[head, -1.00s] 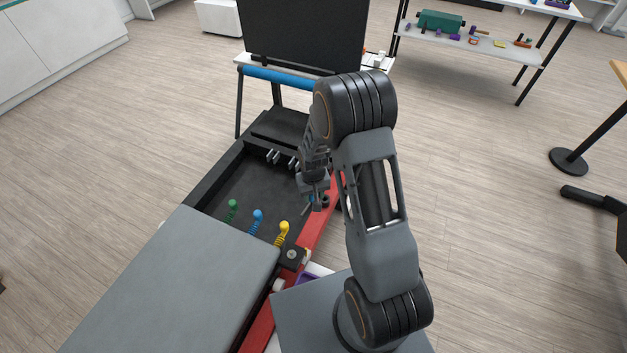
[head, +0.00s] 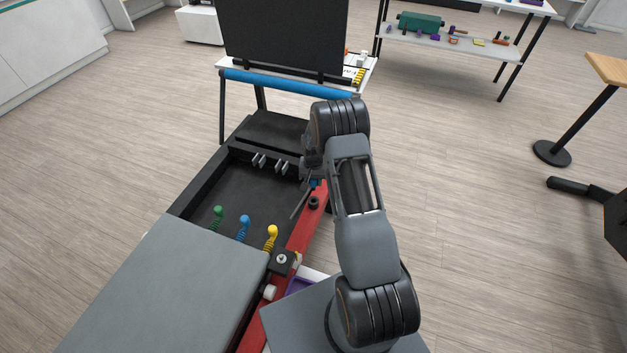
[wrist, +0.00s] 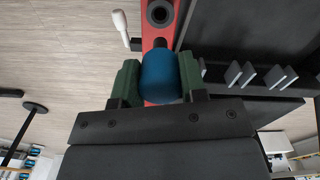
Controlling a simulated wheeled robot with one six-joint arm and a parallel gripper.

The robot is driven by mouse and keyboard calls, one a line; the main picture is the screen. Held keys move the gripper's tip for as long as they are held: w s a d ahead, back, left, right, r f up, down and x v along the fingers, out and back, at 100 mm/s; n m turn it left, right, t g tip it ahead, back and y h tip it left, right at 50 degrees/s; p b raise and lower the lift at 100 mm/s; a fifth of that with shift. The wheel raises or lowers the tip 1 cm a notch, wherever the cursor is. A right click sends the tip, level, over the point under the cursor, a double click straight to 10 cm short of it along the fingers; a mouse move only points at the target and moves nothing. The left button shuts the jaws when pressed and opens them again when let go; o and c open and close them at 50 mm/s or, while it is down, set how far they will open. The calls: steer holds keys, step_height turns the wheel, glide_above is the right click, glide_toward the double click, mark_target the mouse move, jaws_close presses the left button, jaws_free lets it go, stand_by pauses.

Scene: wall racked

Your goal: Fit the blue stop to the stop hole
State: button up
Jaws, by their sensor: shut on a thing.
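The blue stop (wrist: 160,76) is a rounded blue cylinder between the green fingers of my gripper (wrist: 160,82) in the wrist view. My gripper is shut on it. In the head view my gripper (head: 313,181) is over the far part of the red rail (head: 303,234), and only a small bit of blue shows there. A round black socket (wrist: 160,12) sits on the red rail in the wrist view, apart from the stop. It also shows in the head view (head: 314,202). A dark part lies just beyond the stop; I cannot tell if it is a hole.
Green (head: 217,215), blue (head: 243,227) and yellow (head: 271,236) curled pieces stand along the grey cover (head: 170,285). Grey prongs (head: 268,163) rise at the far end of the dark bed. A blue roller (head: 285,84) and black panel stand beyond.

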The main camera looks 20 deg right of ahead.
mark_target(313, 189)
steer(key=shift+f+b, duration=0.15)
steer(key=shift+b, duration=0.2)
steer(key=shift+f+b, duration=2.15)
steer(key=shift+f, duration=0.5)
steer(key=shift+f, duration=0.2)
steer(key=shift+f+b, duration=2.05)
steer(key=shift+f, duration=0.2)
steer(key=shift+f, duration=0.1)
steer(key=o, duration=1)
step_height(313, 189, up, 14)
steer(key=shift+p, duration=0.5)
